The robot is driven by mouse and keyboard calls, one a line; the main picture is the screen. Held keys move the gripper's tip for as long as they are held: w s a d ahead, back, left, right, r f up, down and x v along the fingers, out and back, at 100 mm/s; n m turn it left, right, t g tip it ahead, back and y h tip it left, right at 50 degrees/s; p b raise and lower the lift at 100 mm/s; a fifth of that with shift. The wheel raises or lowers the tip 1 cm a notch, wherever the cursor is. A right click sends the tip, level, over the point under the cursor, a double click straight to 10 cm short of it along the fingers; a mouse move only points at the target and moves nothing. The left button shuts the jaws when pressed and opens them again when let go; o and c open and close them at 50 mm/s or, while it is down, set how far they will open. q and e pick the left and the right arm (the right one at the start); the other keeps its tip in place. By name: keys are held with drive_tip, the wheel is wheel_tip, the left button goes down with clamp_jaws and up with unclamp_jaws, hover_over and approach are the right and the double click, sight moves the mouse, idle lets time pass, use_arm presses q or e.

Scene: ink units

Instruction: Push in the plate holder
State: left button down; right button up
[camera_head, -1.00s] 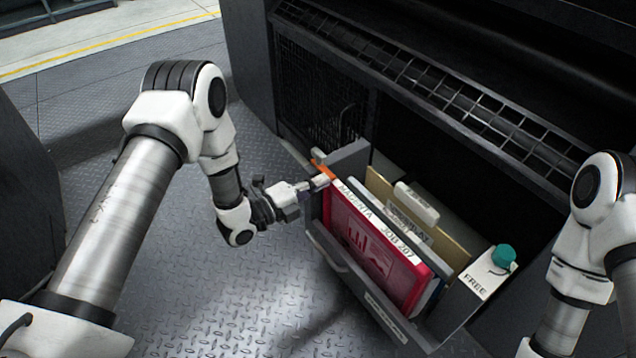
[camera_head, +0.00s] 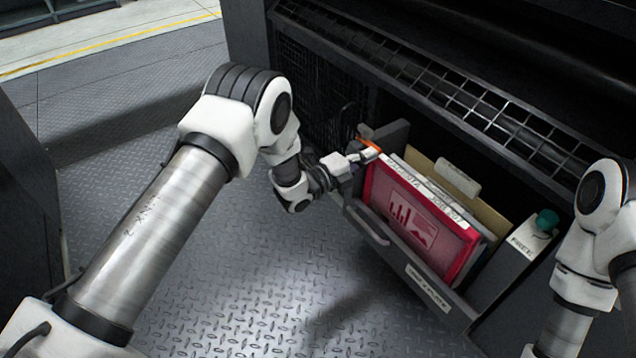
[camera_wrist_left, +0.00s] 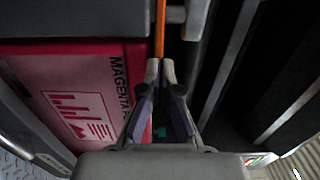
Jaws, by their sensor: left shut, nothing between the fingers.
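The plate holder (camera_head: 375,228) is a grey drawer-like box at the front of the dark machine, with a handle bar and a label on its front. A magenta plate (camera_head: 415,222) marked with a chart stands in it, with tan and white folders behind. My left gripper (camera_head: 371,153) is shut and empty at the holder's left end, by an orange strip (camera_head: 369,142). In the left wrist view the fingers (camera_wrist_left: 160,72) lie beside the magenta plate (camera_wrist_left: 85,95), at the end of the orange strip (camera_wrist_left: 160,28). Whether they touch is unclear. My right gripper is out of view.
A teal knob (camera_head: 547,220) sits on the block marked FREE (camera_head: 523,243) at the holder's right end. The machine's grille (camera_head: 430,80) runs above the holder. The metal floor (camera_head: 230,270) in front is clear.

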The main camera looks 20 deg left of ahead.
use_arm(q)
drive_tip(key=b+x, duration=0.9)
drive_tip(key=x, duration=0.8)
drive_tip(key=shift+w+r, duration=0.2)
drive_tip(key=shift+r, duration=0.05)
drive_tip(key=shift+d+r, duration=0.1)
